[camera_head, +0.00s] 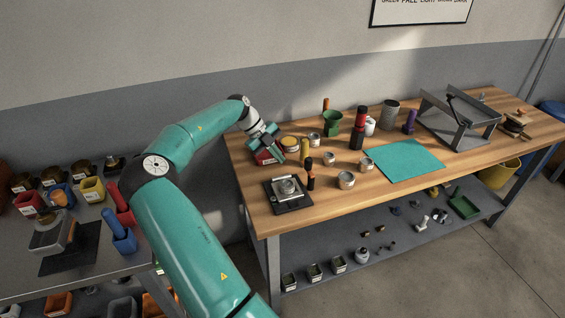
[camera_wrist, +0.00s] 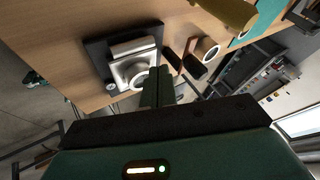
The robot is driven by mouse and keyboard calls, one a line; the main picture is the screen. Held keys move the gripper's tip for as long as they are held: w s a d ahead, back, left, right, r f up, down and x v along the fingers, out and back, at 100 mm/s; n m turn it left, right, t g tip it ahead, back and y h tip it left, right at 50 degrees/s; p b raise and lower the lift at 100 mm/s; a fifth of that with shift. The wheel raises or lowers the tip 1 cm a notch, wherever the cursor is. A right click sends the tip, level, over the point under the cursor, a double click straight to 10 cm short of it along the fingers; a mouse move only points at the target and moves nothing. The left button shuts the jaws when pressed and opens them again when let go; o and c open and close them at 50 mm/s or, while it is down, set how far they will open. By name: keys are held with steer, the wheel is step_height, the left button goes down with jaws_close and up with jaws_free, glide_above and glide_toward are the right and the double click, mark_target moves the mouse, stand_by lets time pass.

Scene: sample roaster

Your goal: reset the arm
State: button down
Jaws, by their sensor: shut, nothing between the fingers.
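My teal arm reaches from the bottom of the head view over to the left end of the wooden workbench (camera_head: 440,165). My gripper (camera_head: 280,155) is above that end of the bench, near a red container (camera_head: 263,158). In the wrist view the two green fingers of my gripper (camera_wrist: 158,82) are together, with nothing seen between them. A black scale with a silver top (camera_head: 287,189) lies on the bench in front of the gripper. It also shows just beyond the fingertips in the wrist view (camera_wrist: 128,62).
A grey metal stand (camera_head: 460,118) is farther right. A dark table (camera_head: 85,270) with colored bins stands at left.

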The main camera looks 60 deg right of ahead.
steer(key=v, duration=0.6)
steer(key=shift+d+r, duration=0.25)
steer(key=shift+r, duration=0.1)
steer(key=shift+w, duration=0.1)
